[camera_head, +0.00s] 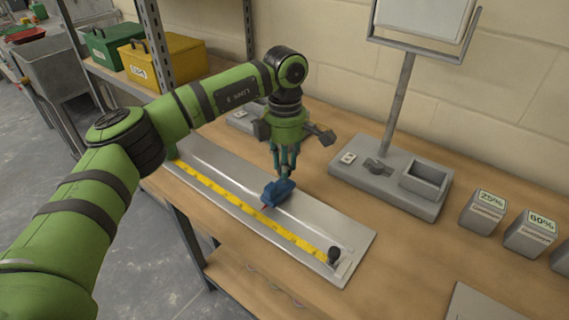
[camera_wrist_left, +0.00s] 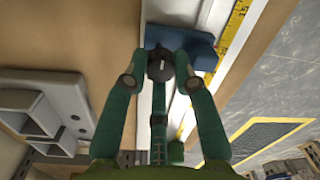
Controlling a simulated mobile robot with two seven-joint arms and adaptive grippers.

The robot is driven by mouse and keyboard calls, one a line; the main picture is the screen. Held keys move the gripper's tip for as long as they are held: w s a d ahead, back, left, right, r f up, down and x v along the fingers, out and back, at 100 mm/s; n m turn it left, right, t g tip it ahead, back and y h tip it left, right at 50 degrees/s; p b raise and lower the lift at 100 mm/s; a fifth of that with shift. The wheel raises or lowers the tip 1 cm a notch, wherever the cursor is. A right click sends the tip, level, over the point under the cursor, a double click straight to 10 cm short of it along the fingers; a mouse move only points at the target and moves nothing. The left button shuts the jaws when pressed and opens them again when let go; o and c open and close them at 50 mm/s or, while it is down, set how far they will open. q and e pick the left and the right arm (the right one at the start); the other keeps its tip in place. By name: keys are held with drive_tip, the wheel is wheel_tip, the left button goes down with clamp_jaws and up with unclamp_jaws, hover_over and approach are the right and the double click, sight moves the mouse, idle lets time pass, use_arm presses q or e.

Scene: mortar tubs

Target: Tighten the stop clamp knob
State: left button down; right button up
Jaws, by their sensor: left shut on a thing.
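The blue stop clamp (camera_head: 279,191) sits on a metal rail plate (camera_head: 352,240) beside a yellow measuring scale (camera_head: 222,193). In the left wrist view the blue clamp (camera_wrist_left: 200,50) lies under the gripper, with a dark round knob (camera_wrist_left: 160,64) on it. My left gripper (camera_head: 285,177) points down at the clamp. The clamp's lower edge and a red pointer (camera_head: 264,207) show next to the scale. My right gripper is not in view.
A grey stand (camera_head: 390,180) with an open box and a tall post stands behind the rail. Grey blocks labelled 25% (camera_head: 483,212) and 60% (camera_head: 530,235) are at the right. Green and yellow boxes (camera_head: 163,62) sit on a shelf.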

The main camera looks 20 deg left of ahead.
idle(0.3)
use_arm(q)
drive_tip(key=c, duration=1)
unclamp_jaws()
drive_tip(key=r, duration=1.2)
drive_tip(key=shift+w, duration=0.35)
